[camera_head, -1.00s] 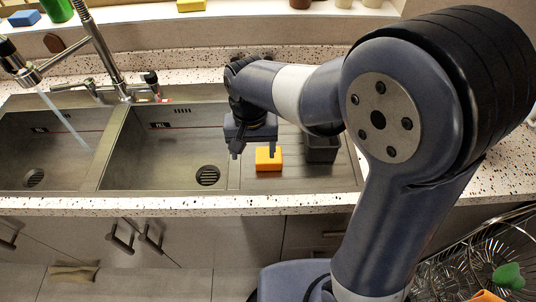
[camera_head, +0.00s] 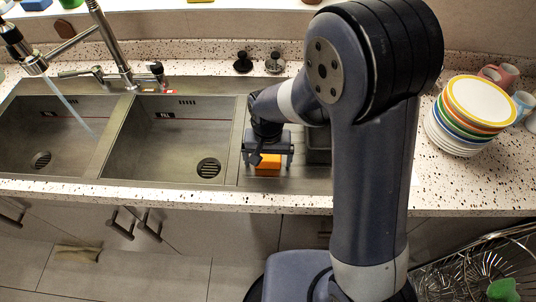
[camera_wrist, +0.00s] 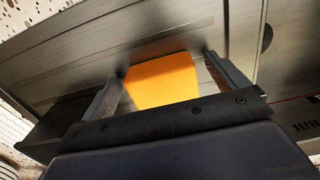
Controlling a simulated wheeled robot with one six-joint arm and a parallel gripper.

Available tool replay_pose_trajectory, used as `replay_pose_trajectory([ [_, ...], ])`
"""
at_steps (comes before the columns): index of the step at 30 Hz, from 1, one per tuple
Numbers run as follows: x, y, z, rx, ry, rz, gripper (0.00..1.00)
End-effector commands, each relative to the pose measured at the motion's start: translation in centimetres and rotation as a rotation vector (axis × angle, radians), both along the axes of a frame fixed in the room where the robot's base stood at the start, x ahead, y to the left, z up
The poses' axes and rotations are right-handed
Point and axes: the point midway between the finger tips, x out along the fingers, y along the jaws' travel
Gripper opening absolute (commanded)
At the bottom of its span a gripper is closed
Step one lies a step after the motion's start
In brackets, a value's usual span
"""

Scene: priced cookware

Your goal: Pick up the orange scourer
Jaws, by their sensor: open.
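The orange scourer (camera_head: 267,163) is a block lying on the metal drainboard to the right of the sink bowls. In the wrist view the scourer (camera_wrist: 163,80) shows between my two open fingers, with a gap on each side. My gripper (camera_head: 267,161) is above the scourer in the head view and hides its upper part. My gripper also shows in the wrist view (camera_wrist: 165,70), with nothing held. I cannot tell exactly how high the fingertips are over the drainboard.
A dark box (camera_head: 319,148) stands just right of the scourer, partly hidden by my arm. Stacked plates (camera_head: 462,118) and cups (camera_head: 522,106) stand on the speckled counter at right. The sink bowl (camera_head: 165,140) is to the left, and water runs from the tap (camera_head: 38,66).

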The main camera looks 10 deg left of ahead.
Motion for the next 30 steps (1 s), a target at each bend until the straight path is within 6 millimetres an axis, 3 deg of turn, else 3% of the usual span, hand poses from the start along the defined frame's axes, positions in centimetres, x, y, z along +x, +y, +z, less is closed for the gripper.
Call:
replay_pose_trajectory([
  [5,0.0,0.0,0.01,0.0,0.0,0.0,0.92],
  [22,0.01,0.01,0.05,0.0,0.0,0.0,0.46],
  [30,0.05,0.03,0.34,0.001,-0.002,0.0,0.46],
])
